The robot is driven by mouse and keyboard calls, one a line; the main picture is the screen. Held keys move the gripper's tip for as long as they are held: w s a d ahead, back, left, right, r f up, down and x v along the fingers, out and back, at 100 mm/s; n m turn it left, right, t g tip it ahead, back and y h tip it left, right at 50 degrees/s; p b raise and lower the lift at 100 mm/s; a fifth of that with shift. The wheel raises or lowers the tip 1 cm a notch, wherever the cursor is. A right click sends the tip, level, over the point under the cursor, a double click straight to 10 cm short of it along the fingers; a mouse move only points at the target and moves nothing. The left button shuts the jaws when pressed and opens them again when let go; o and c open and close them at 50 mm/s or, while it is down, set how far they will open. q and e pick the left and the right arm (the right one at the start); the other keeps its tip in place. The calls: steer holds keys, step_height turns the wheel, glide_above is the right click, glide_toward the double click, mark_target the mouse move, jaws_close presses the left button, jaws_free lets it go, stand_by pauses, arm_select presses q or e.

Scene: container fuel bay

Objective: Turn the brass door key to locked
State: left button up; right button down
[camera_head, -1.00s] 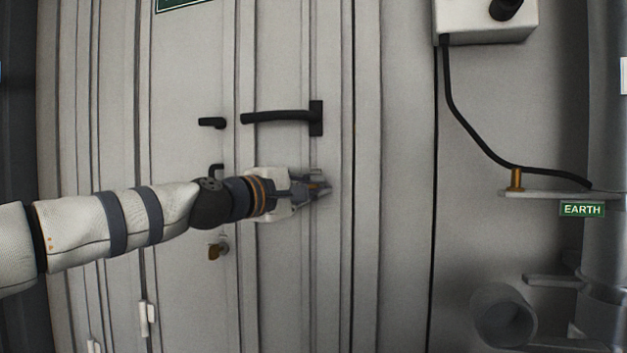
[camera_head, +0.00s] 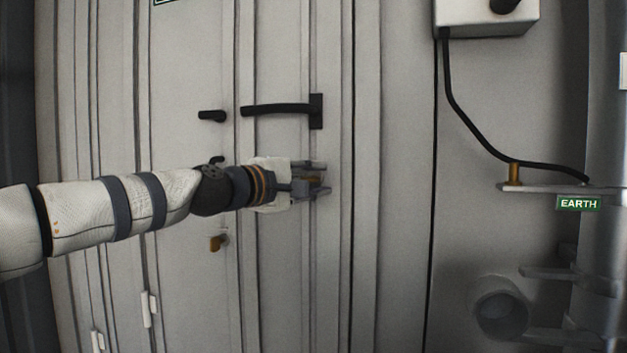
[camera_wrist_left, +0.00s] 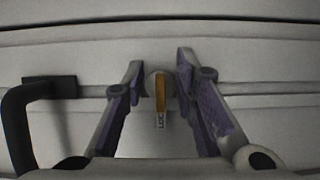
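The brass key (camera_wrist_left: 160,92) sits in a round pale lock on the grey door, its flat bow upright in the left wrist view. A small partly readable label (camera_wrist_left: 160,121) starting "LOC" is just below it in that view. My left gripper (camera_head: 321,180) reaches the door below the long black handle, its two fingers apart. In the left wrist view its fingers (camera_wrist_left: 160,72) stand on either side of the key, with a visible gap on each side. In the head view the key is mostly hidden by the fingers. My right gripper is not in view.
A black lever handle (camera_head: 278,109) is above my left gripper. Another small brass piece (camera_head: 217,243) is on the door below my forearm. At right are an earth bar (camera_head: 560,188) with a black cable and a grey pipe end (camera_head: 500,312).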

arm_select(q)
steer(key=v, duration=1.2)
